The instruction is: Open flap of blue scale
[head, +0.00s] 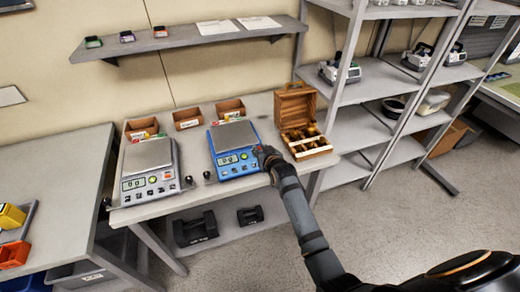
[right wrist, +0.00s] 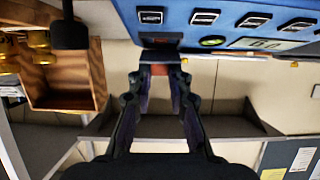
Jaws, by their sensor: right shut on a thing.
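The blue scale (head: 240,168) stands on the grey table, with a metal weighing plate on top and a lit display and buttons on its front. My right gripper (head: 264,152) is at the right end of its front panel. In the right wrist view the scale's blue front (right wrist: 220,18) fills the top, seen upside down. There my right gripper (right wrist: 160,76) is shut on a small red piece, apparently the flap (right wrist: 160,69), below a dark recess in the front. The fingertips hide part of it. My left gripper is not in view.
A grey scale (head: 148,168) stands to the left. An open wooden weight box (head: 301,138) is close on the right of my right gripper. Brown bins (head: 187,119) line the back. Small dark weights (head: 189,180) stand between the scales. A wall shelf (head: 190,37) hangs above.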

